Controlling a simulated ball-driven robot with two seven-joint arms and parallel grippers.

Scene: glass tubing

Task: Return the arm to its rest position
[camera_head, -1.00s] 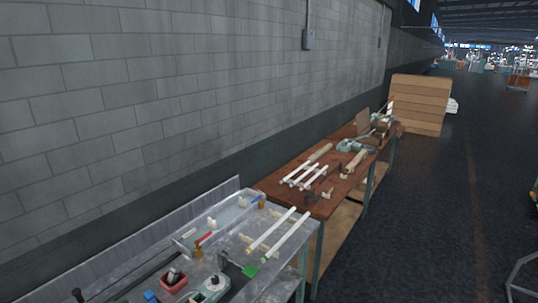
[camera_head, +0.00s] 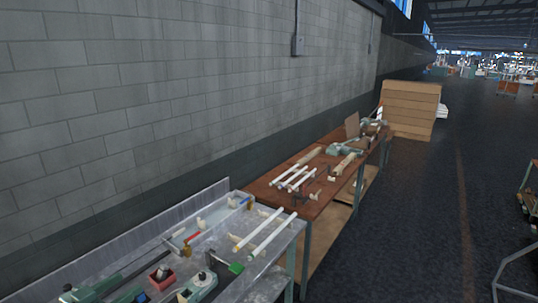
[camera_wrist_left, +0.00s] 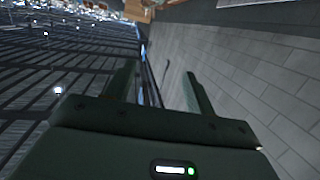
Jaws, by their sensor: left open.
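My left gripper (camera_wrist_left: 160,76) shows in the left wrist view. Its two dark green fingers stand well apart with nothing between them. It points past a grey block wall at the right and a dark area with lights at the left, and touches nothing there. In the head view I cannot make out either of my arms clearly. My right gripper is not in view.
A metal bench (camera_head: 262,287) with white tubes (camera_head: 266,236), a red box (camera_head: 161,278) and tools runs along the block wall (camera_head: 180,80). A wooden bench (camera_head: 256,188) stands beyond it, then stacked brown boxes (camera_head: 410,108). The dark floor (camera_head: 430,220) at right is largely clear.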

